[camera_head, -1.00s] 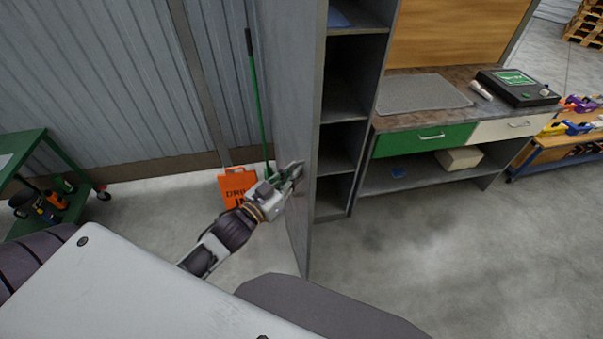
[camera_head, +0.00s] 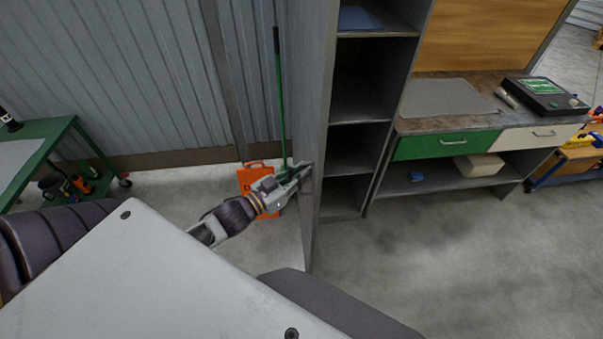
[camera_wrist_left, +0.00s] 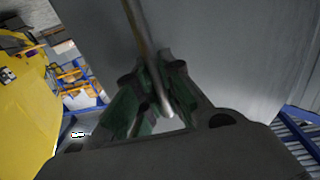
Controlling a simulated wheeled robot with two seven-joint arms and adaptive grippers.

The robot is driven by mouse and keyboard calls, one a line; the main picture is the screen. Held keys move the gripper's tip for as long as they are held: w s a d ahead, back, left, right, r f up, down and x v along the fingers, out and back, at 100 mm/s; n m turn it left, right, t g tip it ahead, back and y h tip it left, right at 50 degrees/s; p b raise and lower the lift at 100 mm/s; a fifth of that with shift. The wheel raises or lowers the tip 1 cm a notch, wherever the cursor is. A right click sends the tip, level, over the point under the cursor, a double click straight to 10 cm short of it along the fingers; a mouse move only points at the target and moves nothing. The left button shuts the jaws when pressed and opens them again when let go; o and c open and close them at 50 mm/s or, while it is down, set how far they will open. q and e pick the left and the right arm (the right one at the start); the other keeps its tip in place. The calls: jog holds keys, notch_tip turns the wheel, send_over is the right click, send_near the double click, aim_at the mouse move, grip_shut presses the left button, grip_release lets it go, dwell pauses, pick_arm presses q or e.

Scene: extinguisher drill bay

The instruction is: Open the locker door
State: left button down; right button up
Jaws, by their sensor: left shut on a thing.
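The grey locker (camera_head: 372,122) stands in the middle of the head view, with its inner shelves showing. Its grey door (camera_head: 311,90) stands open and shows nearly edge-on at the locker's left side. My left gripper (camera_head: 300,174) is at the door's left face. In the left wrist view, the gripper (camera_wrist_left: 155,105) is shut on the metal bar handle (camera_wrist_left: 140,35), which runs between its green-padded fingers. The grey door panel (camera_wrist_left: 225,55) fills much of the background there. My right gripper is not in view.
An orange sign (camera_head: 246,178) and a green-handled pole (camera_head: 279,100) stand behind my left arm. A green cart (camera_head: 52,133) is at left. A workbench (camera_head: 452,118) with drawers stands right of the locker. The floor (camera_head: 440,260) in front of the bench is clear.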

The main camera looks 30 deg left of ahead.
pick_arm(q)
jog(key=c, duration=1.5)
grip_release()
jog(key=shift+s+d+f, duration=0.1)
jog(key=shift+s, duration=0.05)
jog(key=shift+c, duration=0.2)
jog(key=v, duration=1.2)
